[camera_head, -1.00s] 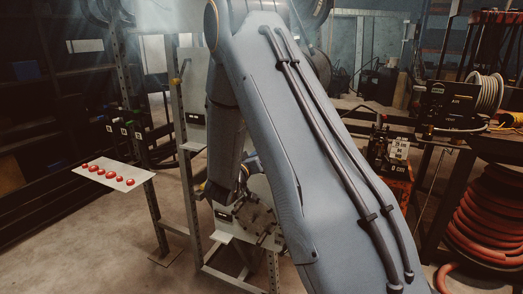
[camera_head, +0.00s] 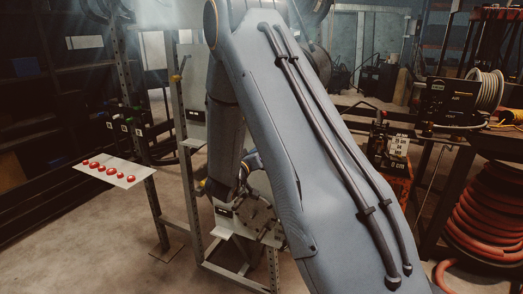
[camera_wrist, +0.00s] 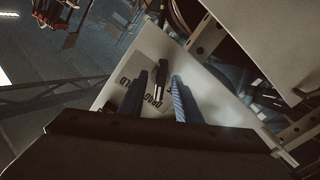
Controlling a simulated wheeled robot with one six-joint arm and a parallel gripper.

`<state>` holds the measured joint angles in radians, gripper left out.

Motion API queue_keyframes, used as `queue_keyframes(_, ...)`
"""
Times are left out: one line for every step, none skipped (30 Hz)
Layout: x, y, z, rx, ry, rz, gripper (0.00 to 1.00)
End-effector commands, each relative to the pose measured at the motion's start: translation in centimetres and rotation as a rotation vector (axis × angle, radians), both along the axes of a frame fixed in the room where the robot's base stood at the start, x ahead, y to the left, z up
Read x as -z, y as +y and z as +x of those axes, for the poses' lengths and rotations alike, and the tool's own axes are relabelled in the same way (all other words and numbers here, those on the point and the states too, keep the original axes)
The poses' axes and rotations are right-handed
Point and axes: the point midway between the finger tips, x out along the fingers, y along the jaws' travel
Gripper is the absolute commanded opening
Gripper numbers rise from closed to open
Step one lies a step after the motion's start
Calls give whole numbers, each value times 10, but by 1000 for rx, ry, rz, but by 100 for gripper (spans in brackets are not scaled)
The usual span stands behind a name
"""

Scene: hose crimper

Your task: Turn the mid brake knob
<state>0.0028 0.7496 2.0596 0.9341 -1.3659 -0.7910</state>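A dark, narrow bar-shaped knob (camera_wrist: 159,73) stands out from a pale panel (camera_wrist: 205,88) in the wrist view. My gripper (camera_wrist: 162,78) has two blue fingers spread apart. The knob shows in the gap between their tips; I see no clear contact with either finger. In the head view, my arm hides much of the work area, and a small pale stand (camera_head: 222,213) shows below my wrist. I cannot make out the knob there.
A white panel with several red buttons (camera_head: 112,171) is at the left, beside a metal upright frame (camera_head: 184,135). At the right are a hose reel (camera_head: 485,92) and coiled orange hose (camera_head: 485,225). Brackets and pale sheet metal crowd the wrist view's right.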

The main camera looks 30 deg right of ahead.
Motion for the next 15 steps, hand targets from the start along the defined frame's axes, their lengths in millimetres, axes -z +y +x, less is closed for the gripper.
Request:
queue_keyframes(0, 0, 0, 0, -1, 0, 30)
queue_keyframes(-1, 0, 0, 0, -1, 0, 30)
queue_keyframes(-1, 1, 0, -2, -2, 0, 30)
queue_keyframes(-1, 2, 0, -2, -2, 0, 30)
queue_keyframes(-1, 4, -1, -3, -1, 0, 30)
queue_keyframes(-1, 7, -3, -3, -3, 0, 30)
queue_keyframes(-1, 10, -5, -4, -2, 0, 30)
queue_keyframes(-1, 13, -7, -4, -2, 0, 30)
queue_keyframes(0, 17, -11, -3, -2, -1, 30)
queue_keyframes(0, 22, -15, -4, -1, 0, 30)
queue_keyframes(0, 26, -18, -5, -2, -1, 30)
queue_keyframes(0, 31, -22, -4, -1, 0, 30)
queue_keyframes(0, 35, -25, -4, -1, 0, 30)
queue_keyframes(0, 39, -28, -5, -1, 0, 30)
queue_keyframes(1, 43, -33, -4, 0, 0, 30)
